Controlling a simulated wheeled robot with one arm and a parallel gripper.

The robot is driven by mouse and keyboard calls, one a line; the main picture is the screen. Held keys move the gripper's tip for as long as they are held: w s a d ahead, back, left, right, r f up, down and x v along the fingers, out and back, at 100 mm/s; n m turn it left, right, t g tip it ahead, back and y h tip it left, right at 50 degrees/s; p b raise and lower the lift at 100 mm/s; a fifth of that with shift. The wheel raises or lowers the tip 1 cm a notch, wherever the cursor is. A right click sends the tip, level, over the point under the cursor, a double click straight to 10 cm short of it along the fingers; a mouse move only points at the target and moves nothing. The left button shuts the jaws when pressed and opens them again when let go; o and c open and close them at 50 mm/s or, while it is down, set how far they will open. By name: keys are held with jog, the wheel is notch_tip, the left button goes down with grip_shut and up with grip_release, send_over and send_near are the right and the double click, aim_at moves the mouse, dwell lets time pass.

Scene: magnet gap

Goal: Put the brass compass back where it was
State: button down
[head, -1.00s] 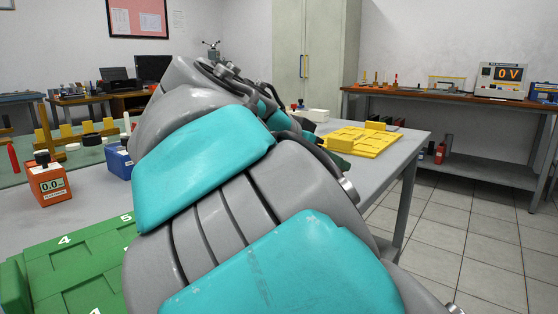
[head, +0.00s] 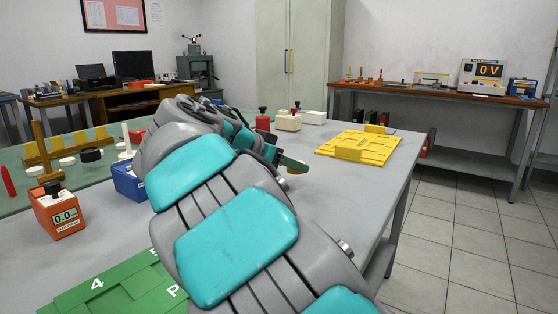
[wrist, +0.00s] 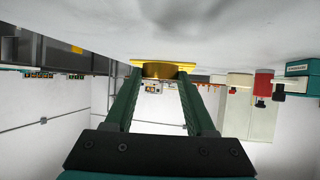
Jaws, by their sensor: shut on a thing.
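The brass compass (wrist: 160,70) is a round gold disc between my two green fingertips in the wrist view. My gripper (wrist: 160,80) is shut on it from both sides. The wrist view is upside down, with the grey tabletop along its top. The compass is close to that tabletop; I cannot tell whether it touches. In the head view my gripper (head: 292,164) is low over the middle of the table, left of the yellow board, and a small brass part of the compass (head: 297,171) shows below the fingers. My arm hides part of the table.
A yellow board (head: 358,145) with a raised block lies to the right. A green numbered board (head: 115,290), an orange meter (head: 57,212) and a blue box (head: 128,182) are at left. A red-and-black item (head: 263,119) and white boxes (head: 288,121) stand behind.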

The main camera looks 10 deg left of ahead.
aim_at(275, 180)
jog(key=w+a+p, duration=0.3)
jog(key=w+a, duration=0.1)
jog(key=shift+f+p, duration=0.1)
jog(key=shift+p, duration=0.25)
jog(key=shift+w+a+f, duration=0.1)
jog(key=shift+w+a, duration=0.1)
jog(key=shift+w+a+f+p, duration=0.15)
jog(key=shift+f+p, duration=0.1)
jog(key=shift+p, duration=0.05)
jog(key=shift+f, duration=1.55)
jog(key=shift+f+b, duration=0.2)
jog(key=shift+b, duration=0.2)
jog(key=shift+c, duration=1.2)
grip_release()
jog(key=shift+r, duration=0.3)
jog(key=v, duration=1.2)
jog(key=shift+f+b, duration=0.15)
jog(key=shift+b, duration=0.15)
